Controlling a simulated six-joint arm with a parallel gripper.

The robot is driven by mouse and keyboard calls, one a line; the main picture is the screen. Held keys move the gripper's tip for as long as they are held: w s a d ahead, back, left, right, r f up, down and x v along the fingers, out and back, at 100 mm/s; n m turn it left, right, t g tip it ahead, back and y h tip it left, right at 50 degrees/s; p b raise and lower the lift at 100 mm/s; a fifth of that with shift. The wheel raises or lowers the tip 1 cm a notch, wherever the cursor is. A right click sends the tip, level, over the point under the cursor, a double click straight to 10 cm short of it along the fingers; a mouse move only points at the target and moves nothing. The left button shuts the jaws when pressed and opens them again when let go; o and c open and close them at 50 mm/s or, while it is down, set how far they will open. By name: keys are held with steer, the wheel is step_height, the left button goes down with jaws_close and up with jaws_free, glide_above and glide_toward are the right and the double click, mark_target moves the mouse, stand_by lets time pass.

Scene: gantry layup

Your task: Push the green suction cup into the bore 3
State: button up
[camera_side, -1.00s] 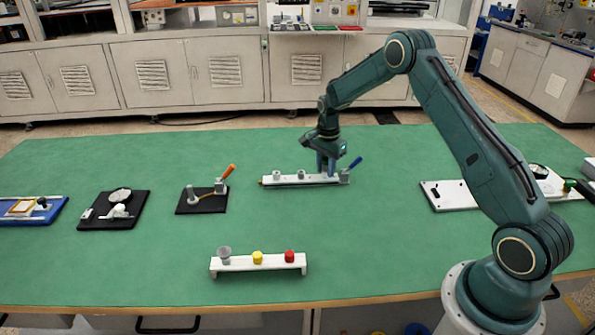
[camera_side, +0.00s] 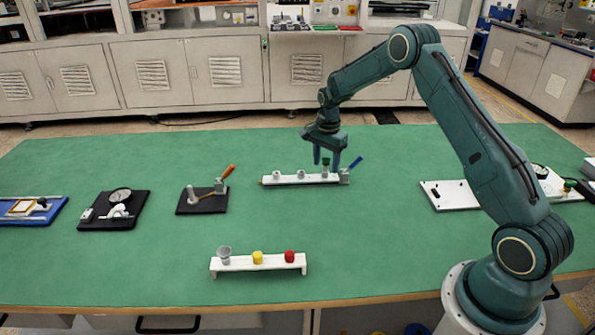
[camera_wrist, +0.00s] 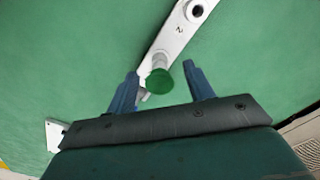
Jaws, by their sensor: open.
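The green suction cup (camera_side: 326,161) sits upright at the right end of the white bar (camera_side: 290,179), on top of its bore there. In the wrist view the cup (camera_wrist: 159,82) shows as a dark green disc over a pale fitting, with the mark "2" on the bar (camera_wrist: 170,45) beyond it. My gripper (camera_side: 327,163) is open just above the bar. Its two blue fingers (camera_wrist: 165,78) stand on either side of the cup, apart from it. How deep the cup sits in bore 3 is hidden.
A blue-handled clamp (camera_side: 350,168) stands at the bar's right end, close to my fingers. A white rack (camera_side: 240,264) in front holds a grey cup, a yellow cup (camera_side: 257,257) and a red cup (camera_side: 290,256). The green mat between is clear.

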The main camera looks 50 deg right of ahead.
mark_target(326, 160)
step_height(326, 160, up, 11)
steer(key=shift+r, duration=0.2)
stand_by(0.3)
stand_by(0.4)
steer(key=s+a+r+n+t, duration=0.3)
steer(key=s+a+r+n, duration=0.5)
steer(key=s+a+r, duration=0.7)
steer(key=s+a+n+t, duration=0.2)
steer(key=s+a+n, duration=0.3)
steer(key=s+n, duration=0.5)
steer(key=s, duration=0.9)
steer(key=shift+t, duration=0.3)
